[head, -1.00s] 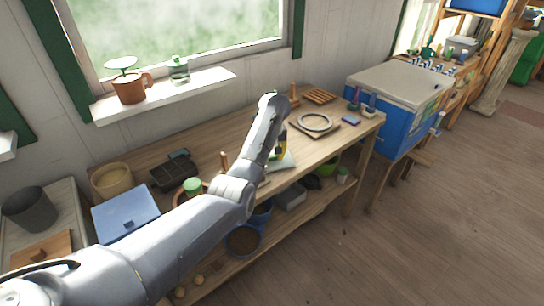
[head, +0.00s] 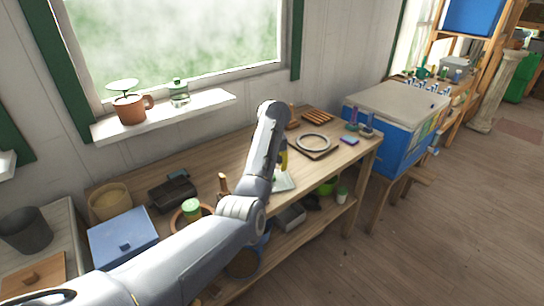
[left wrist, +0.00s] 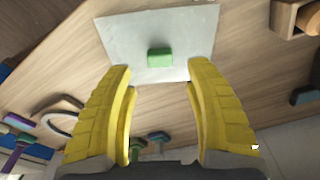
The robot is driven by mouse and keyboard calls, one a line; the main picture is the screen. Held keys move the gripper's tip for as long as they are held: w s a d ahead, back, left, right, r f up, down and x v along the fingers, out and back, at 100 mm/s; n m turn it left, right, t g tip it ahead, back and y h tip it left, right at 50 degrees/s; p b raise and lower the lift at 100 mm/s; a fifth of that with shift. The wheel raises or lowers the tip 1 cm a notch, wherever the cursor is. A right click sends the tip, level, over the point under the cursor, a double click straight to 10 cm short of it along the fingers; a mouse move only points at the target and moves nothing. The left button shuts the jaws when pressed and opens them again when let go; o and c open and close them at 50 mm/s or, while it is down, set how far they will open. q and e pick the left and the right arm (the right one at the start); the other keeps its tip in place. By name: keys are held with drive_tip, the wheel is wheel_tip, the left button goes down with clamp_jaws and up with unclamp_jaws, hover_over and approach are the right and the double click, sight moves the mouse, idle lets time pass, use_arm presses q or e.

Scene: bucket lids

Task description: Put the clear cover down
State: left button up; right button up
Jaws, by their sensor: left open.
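The clear cover (left wrist: 130,35) shows in the left wrist view as a pale, flat square plate with a green block handle (left wrist: 160,57) at its centre. It lies on the wooden bench. In the head view the cover (head: 284,184) is partly hidden behind my left arm. My left gripper (left wrist: 158,70) has yellow fingers spread apart on either side of the handle, with a gap to it on both sides. In the head view only a bit of this gripper (head: 284,157) shows beside the arm. My right gripper is in neither view.
A dark tray (head: 172,194), a blue-lidded box (head: 123,240) and a tan pot (head: 109,203) stand left. A blue bin (head: 385,130) stands beyond the bench's right end.

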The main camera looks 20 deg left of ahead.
use_arm(q)
wheel_tip(320, 180, up, 7)
drive_tip(key=shift+s+d, duration=0.25)
drive_tip(key=shift+s, duration=0.15)
drive_tip(key=shift+a+f, duration=0.1)
